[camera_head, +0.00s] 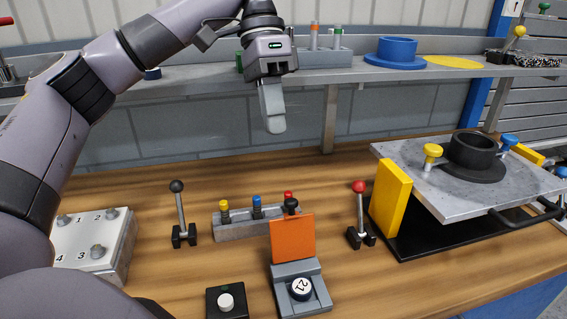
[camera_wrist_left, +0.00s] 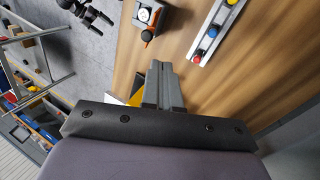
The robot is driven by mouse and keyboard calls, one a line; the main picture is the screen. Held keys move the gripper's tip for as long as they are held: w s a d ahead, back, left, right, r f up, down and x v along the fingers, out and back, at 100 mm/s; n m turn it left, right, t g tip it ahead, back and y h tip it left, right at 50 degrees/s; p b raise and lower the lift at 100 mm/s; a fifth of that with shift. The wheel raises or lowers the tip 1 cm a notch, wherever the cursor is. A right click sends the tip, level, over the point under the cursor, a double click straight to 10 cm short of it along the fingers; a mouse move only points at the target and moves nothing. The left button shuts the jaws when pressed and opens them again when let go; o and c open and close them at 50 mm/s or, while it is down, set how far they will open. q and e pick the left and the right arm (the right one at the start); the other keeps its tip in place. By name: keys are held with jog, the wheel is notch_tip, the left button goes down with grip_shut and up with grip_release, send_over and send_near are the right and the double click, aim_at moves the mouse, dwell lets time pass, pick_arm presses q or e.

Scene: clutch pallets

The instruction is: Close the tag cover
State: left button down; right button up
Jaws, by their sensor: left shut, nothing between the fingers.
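The tag cover is an orange flap (camera_head: 293,237) standing upright, open, at the back of a small grey holder (camera_head: 284,271). A round white tag marked 21 (camera_head: 301,288) sits uncovered in front of it. In the left wrist view the cover shows as a thin orange edge (camera_wrist_left: 147,36) beside the tag (camera_wrist_left: 144,15), near the top. My left gripper (camera_head: 275,127) is shut and empty, raised above the back of the bench, well above and behind the cover and apart from it. Its closed grey fingers also show in the left wrist view (camera_wrist_left: 160,72). My right gripper is not visible.
A rail with yellow, blue and red knobs (camera_head: 245,229) stands just behind the cover. A red-knobbed lever (camera_head: 360,210) stands to its right, a black-knobbed lever (camera_head: 181,215) to its left. A yellow block (camera_head: 389,198) stands farther right.

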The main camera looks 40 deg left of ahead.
pick_arm(q)
jog(key=b+x, duration=0.1)
jog(key=x, duration=0.9)
jog(key=shift+a+r, duration=0.1)
